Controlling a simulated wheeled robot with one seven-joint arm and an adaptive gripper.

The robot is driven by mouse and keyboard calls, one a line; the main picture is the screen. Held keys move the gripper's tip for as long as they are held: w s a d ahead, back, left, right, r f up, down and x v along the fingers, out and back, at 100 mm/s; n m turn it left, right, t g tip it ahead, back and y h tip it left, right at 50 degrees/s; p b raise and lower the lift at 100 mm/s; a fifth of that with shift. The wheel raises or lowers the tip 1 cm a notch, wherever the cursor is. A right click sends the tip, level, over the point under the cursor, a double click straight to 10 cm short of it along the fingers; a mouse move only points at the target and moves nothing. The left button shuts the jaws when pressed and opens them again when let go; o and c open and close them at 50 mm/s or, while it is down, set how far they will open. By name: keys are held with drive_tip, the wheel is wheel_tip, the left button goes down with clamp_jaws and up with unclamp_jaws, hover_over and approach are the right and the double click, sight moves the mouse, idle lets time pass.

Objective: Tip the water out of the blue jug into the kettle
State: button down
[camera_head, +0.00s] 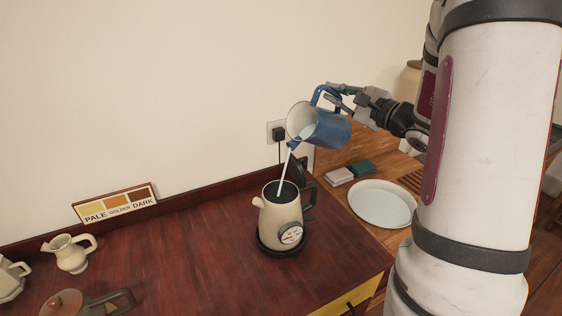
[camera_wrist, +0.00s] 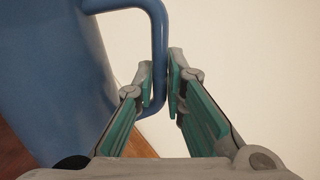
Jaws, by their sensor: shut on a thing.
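The blue jug (camera_head: 330,131) is tilted far over to the left above the kettle, and a pale stream of water (camera_head: 285,170) runs from its lip into the kettle's open top. The cream kettle (camera_head: 273,222) stands upright on a dark round base, with a dial on its front and a dark handle on its right. My gripper (camera_head: 345,95) is shut on the jug's handle. In the wrist view, the jug (camera_wrist: 60,75) fills the left side and my gripper's fingers (camera_wrist: 160,90) close around its handle. The water level inside the kettle cannot be told.
A small cream pitcher (camera_head: 70,254) and a sign (camera_head: 115,204) stand on the dark red counter (camera_head: 185,250) at the left. A white plate (camera_head: 382,204) and a green sponge (camera_head: 362,168) lie on the wooden surface to the right. A wall socket (camera_head: 275,130) is behind the jug.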

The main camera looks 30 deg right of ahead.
sight(319, 85)
drive_tip(key=shift+s+a+r+n+p, duration=0.15)
drive_tip(key=shift+a+r+n+p, duration=0.4)
drive_tip(key=shift+r, duration=0.15)
drive_tip(key=shift+s+a+r+n+p, duration=0.1)
drive_tip(key=shift+a+r+n+p, duration=0.35)
drive_tip(key=shift+a+r+n, duration=0.15)
idle(2.5)
drive_tip(key=shift+s+a+r+n+b, duration=0.1)
drive_tip(key=shift+a+r+n+b, duration=0.25)
drive_tip(key=shift+a, duration=0.3)
drive_tip(key=shift+s+a+r+n+b, duration=0.15)
drive_tip(key=shift+a+r+n+b, duration=0.2)
drive_tip(key=shift+a, duration=0.25)
drive_tip(key=shift+s+a+r+n+b, duration=0.1)
drive_tip(key=shift+a+r+n+b, duration=0.25)
drive_tip(key=shift+a, duration=0.3)
idle(2.4)
